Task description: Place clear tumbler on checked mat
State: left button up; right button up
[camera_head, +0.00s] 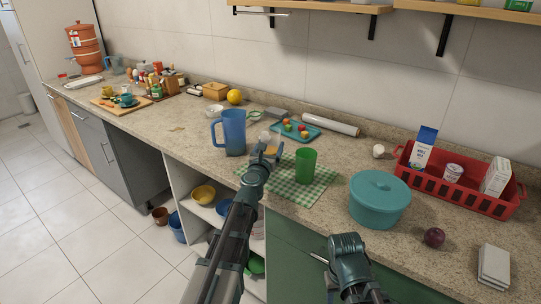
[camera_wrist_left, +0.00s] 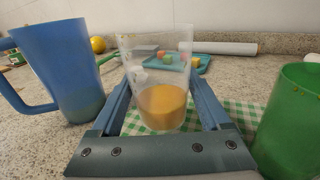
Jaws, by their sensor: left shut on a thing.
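The clear tumbler (camera_wrist_left: 157,75), with an orange-brown layer in its bottom, is upright between the fingers of my left gripper in the left wrist view. My left gripper (camera_head: 268,152) is shut on it at the left back part of the checked mat (camera_head: 290,192). The tumbler is hard to make out in the head view. The green-and-white mat also shows behind the tumbler in the wrist view (camera_wrist_left: 237,112). I cannot tell whether the tumbler's base touches the mat. My right gripper (camera_head: 348,245) is low at the counter's front edge; its fingers are not clear.
A green cup (camera_head: 306,166) stands on the mat, right of the tumbler. A blue pitcher (camera_head: 233,132) stands to its left. A teal tray (camera_head: 296,130) with small items lies behind. A teal lidded pot (camera_head: 380,200) and a red basket (camera_head: 456,185) stand to the right.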

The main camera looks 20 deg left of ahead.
pick_arm(q)
jog(key=shift+f+b, duration=1.25)
jog(key=shift+f, duration=0.35)
jog(key=shift+f, duration=0.15)
jog(key=o, duration=1.3)
jog(key=shift+s+r, duration=0.15)
jog(key=shift+r, duration=0.05)
jog(key=s, duration=1.1)
jog(key=shift+s+d, duration=0.2)
jog(key=shift+s, duration=0.1)
